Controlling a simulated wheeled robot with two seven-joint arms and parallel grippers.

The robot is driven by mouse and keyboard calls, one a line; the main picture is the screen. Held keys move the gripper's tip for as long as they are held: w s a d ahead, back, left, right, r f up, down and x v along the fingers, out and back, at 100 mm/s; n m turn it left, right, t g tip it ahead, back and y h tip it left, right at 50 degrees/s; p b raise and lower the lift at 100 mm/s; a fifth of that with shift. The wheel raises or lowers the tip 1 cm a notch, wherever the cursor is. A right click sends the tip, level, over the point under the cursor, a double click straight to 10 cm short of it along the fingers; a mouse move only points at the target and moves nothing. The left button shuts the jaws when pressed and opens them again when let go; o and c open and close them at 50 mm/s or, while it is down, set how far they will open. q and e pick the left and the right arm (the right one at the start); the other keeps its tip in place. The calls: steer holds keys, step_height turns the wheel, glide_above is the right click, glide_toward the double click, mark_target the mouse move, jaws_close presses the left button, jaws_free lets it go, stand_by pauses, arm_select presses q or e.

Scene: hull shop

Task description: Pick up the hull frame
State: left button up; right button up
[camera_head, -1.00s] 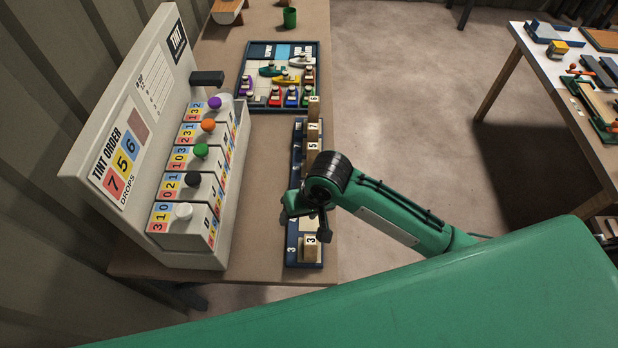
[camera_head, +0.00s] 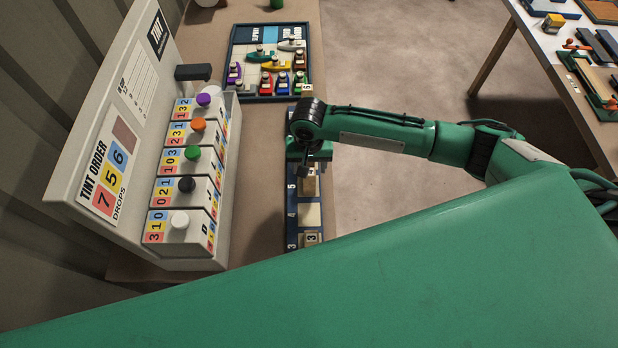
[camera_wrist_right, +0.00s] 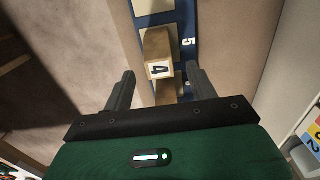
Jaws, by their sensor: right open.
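A wooden hull frame block marked 4 (camera_wrist_right: 159,70) stands on a dark blue numbered rack (camera_wrist_right: 187,20) in the right wrist view. My right gripper (camera_wrist_right: 160,74) is open, with one finger on each side of this block in the picture. I cannot tell whether the fingers touch it. In the head view, my right gripper (camera_head: 306,160) is over the rack (camera_head: 292,212), near the mark 5, and my arm hides part of the rack. Another wooden block, marked 3 (camera_head: 312,239), sits at the rack's near end. My left gripper is not in view.
A tall tint dispenser (camera_head: 150,150) with coloured knobs stands close left of the rack. A tray of small coloured boats (camera_head: 235,75) lies beyond the rack. Open floor (camera_head: 400,70) is to the right, with another workbench (camera_head: 580,60) at the far right.

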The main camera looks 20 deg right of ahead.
mark_target(309, 180)
step_height(309, 180, down, 3)
steer(key=shift+r, duration=0.1)
steer(key=shift+f+p, duration=0.6)
steer(key=shift+p, duration=0.15)
step_height(309, 180, down, 3)
steer(key=shift+f+p, duration=0.15)
steer(key=shift+p, duration=0.45)
steer(key=shift+f, duration=0.45)
steer(key=c, duration=1.1)
